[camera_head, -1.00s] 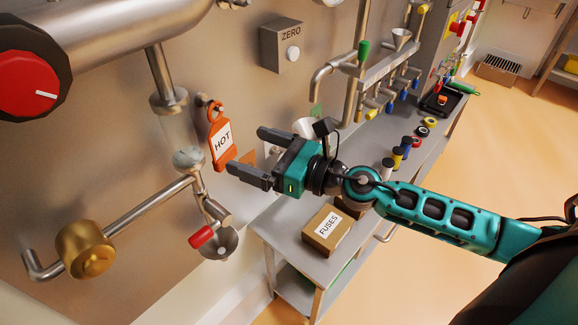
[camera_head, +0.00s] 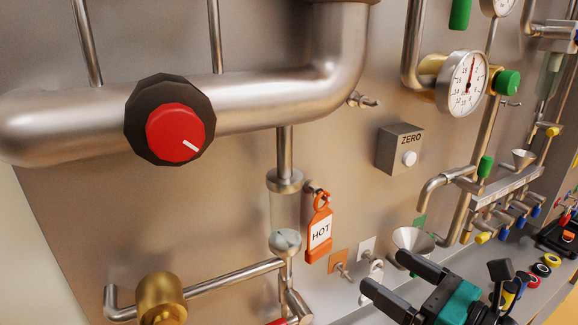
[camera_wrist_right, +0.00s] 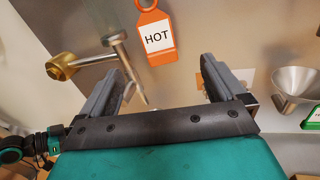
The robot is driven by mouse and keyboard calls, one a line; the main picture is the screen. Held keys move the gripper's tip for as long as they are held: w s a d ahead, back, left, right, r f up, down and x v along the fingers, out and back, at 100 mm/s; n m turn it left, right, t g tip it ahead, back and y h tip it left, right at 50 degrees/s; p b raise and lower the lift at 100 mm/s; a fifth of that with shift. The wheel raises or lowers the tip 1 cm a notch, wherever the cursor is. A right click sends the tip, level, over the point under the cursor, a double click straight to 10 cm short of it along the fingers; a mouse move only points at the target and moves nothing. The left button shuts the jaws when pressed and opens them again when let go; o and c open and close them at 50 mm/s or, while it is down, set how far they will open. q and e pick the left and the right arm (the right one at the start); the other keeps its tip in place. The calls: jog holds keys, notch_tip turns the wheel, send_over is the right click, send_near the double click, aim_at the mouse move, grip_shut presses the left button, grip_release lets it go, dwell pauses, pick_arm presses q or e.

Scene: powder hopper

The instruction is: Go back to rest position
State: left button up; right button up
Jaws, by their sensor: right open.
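My right gripper (camera_head: 385,280) is at the lower right of the head view, teal with two dark fingers. Its fingers are apart with nothing between them. In the right wrist view the open fingers (camera_wrist_right: 165,88) point toward the wall panel. An orange tag (camera_head: 319,232) marked HOT hangs on a peg at the panel, left of and above the gripper in the head view. The tag also shows in the wrist view (camera_wrist_right: 156,38), beyond the fingers and apart from them. My left gripper is in neither view.
A red knob (camera_head: 176,134) sits on a thick pipe at the left. A ZERO button box (camera_head: 400,148) and a gauge (camera_head: 462,83) are on the panel. A metal funnel (camera_head: 411,246) is just above the right gripper. A brass fitting (camera_head: 160,298) is at lower left.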

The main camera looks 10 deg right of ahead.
notch_tip(320, 180, down, 10)
jog(key=s+d+m+h+p, duration=0.1)
jog(key=m+h+p, duration=0.15)
jog(key=m, duration=0.85)
jog(key=d+m+h+p, duration=0.15)
jog(key=m+h, duration=0.25)
jog(key=m, duration=0.7)
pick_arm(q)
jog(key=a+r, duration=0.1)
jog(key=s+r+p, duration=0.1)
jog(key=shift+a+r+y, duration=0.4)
pick_arm(e)
jog(key=s+a+f+m+g, duration=0.2)
jog(key=s+a+f+m, duration=0.1)
jog(key=m, duration=0.5)
jog(key=s+a+f+m+g+h, duration=0.1)
jog(key=s+a+f+m+g, duration=0.1)
jog(key=s+f+m, duration=0.3)
notch_tip(320, 180, down, 4)
jog(key=a+m, duration=0.1)
jog(key=m, duration=0.3)
jog(key=shift+r, duration=0.25)
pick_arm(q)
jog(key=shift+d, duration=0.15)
pick_arm(e)
jog(key=shift+w+h, duration=0.1)
jog(key=shift+h, duration=0.15)
